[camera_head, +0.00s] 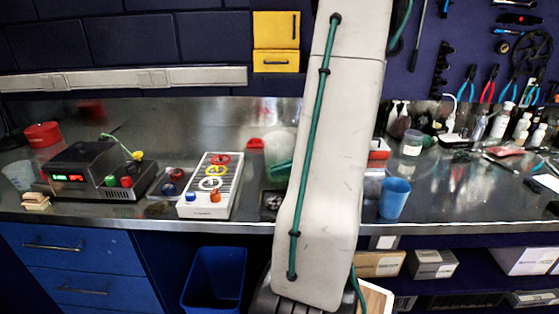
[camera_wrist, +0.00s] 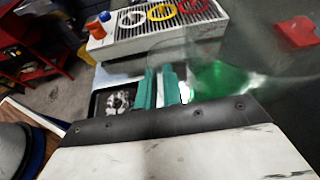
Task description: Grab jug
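A clear jug (camera_head: 277,150) with green liquid stands on the steel bench. My arm partly hides it in the head view. In the wrist view the jug's green liquid (camera_wrist: 220,80) lies just right of my gripper's fingers, and its clear walls are blurred. My gripper (camera_wrist: 160,88) has two teal fingers close together, with only a narrow gap between them. They are right beside the jug. I cannot tell whether part of the jug, such as a handle, is between them. My arm hides the gripper in the head view.
A white panel with coloured rings (camera_head: 208,186) stands left of the jug. A dark tray (camera_wrist: 116,102) lies beside the fingers. A blue cup (camera_head: 395,198) stands right of my arm. A black device with red digits (camera_head: 95,170) is at left. Bottles (camera_head: 500,121) crowd the back right.

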